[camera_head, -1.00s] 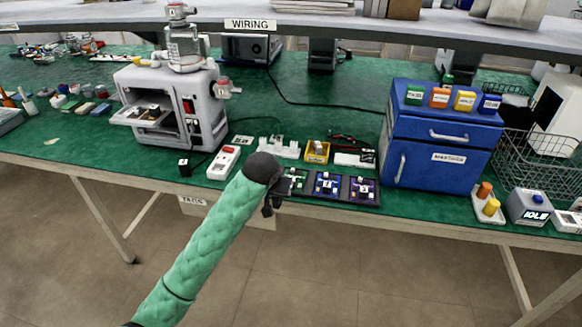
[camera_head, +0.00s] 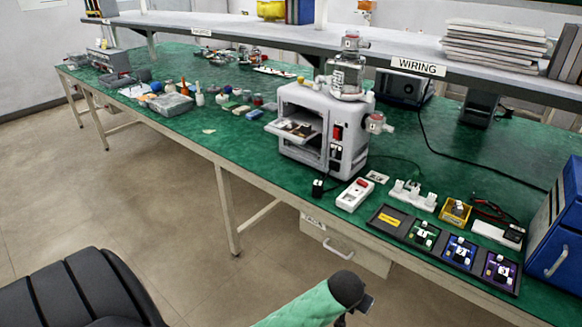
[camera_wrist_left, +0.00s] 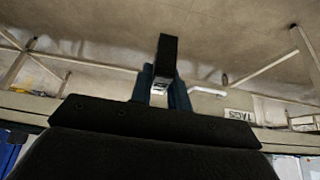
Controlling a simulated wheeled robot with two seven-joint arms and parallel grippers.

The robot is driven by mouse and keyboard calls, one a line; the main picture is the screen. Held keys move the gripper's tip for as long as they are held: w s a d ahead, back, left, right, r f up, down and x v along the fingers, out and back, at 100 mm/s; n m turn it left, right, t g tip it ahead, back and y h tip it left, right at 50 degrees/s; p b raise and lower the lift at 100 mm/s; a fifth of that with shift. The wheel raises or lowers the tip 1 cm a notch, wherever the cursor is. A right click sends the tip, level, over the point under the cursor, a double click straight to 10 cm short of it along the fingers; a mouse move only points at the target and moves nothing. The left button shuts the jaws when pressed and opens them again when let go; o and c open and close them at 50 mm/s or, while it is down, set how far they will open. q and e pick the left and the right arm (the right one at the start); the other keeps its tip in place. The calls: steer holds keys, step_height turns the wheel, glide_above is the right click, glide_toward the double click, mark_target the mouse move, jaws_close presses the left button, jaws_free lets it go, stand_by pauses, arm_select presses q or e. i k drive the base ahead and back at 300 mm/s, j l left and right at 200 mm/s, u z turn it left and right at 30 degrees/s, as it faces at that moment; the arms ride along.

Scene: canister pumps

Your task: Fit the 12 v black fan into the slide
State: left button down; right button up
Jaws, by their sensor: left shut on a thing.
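My left gripper (camera_head: 354,318) is at the end of my green-sleeved arm, in front of the bench and low in the head view. In the left wrist view it is shut on a small dark block (camera_wrist_left: 167,52); whether this is the 12 V black fan cannot be read. The white machine (camera_head: 325,130) on the bench has an open slide-like shelf (camera_head: 272,128) on its left side with small parts on it. The gripper is well away from it. My right gripper is not in view.
A dark tray at the bench's front edge has an empty-looking yellow-labelled place (camera_head: 390,220) and numbered green (camera_head: 425,237), blue (camera_head: 460,253) and purple (camera_head: 499,272) places holding parts. A black ribbed chair back (camera_head: 80,290) stands at lower left. Floor between is clear.

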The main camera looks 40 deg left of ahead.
mark_target(275, 126)
steer(key=j, duration=0.45)
steer(key=k+j+z, duration=0.1)
steer(key=j, duration=0.3)
steer(key=k+j+z, duration=0.1)
steer(key=j, duration=0.35)
steer(key=k+j, duration=0.1)
steer(key=j, duration=0.35)
steer(key=k+j+z, duration=0.1)
steer(key=j, duration=0.3)
